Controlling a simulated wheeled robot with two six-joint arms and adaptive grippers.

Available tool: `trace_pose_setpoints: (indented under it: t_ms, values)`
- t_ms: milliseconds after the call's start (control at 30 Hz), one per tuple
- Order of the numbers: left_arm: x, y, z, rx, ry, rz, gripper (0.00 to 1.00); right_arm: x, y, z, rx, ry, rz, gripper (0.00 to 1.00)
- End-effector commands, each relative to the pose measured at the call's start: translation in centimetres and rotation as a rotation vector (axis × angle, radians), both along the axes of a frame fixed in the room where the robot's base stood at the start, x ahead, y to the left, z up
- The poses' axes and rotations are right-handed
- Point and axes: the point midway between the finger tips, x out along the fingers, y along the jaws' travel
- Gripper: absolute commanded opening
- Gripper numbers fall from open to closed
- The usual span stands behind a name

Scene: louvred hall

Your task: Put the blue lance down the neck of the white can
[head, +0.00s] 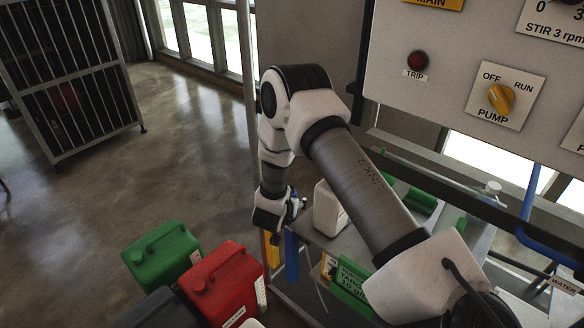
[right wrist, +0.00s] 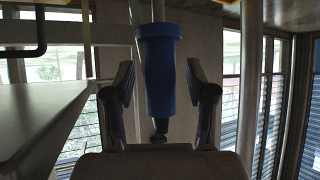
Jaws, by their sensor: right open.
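The blue lance (head: 291,256) hangs upright at the near-left edge of the bench in the head view. In the right wrist view, a blue cylinder with a dark end (right wrist: 162,75), apparently the lance, lies between my open fingers, with gaps on both sides. My right gripper (head: 296,209) is open just above the lance in the head view. The white can (head: 328,210) stands on the bench just right of the gripper; my forearm hides part of it, and its neck cannot be made out. My left gripper is out of view.
A yellow item (head: 272,252) hangs just left of the lance. Green (head: 160,255) and red (head: 228,285) cans stand at lower left. A control panel (head: 440,80) rises behind the bench. A green sign (head: 352,288) is at the bench front.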

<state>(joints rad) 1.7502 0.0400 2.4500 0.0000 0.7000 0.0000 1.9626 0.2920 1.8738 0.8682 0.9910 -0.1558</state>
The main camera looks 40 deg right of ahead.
Motion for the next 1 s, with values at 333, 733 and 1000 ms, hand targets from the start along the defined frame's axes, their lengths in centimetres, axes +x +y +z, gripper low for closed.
trace_pose_setpoints:
  t_ms: [333, 733, 1000]
  values:
    - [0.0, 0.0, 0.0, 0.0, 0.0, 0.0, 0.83, 0.0, 0.0, 0.0, 0.0, 0.0, 0.0, 0.0]
    - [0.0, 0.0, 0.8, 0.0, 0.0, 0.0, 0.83, 0.0, 0.0, 0.9, 0.0, 0.0, 0.0, 0.0]
    - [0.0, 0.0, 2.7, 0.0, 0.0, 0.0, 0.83, 0.0, 0.0, 3.1, 0.0, -0.002, 0.0, 0.0]
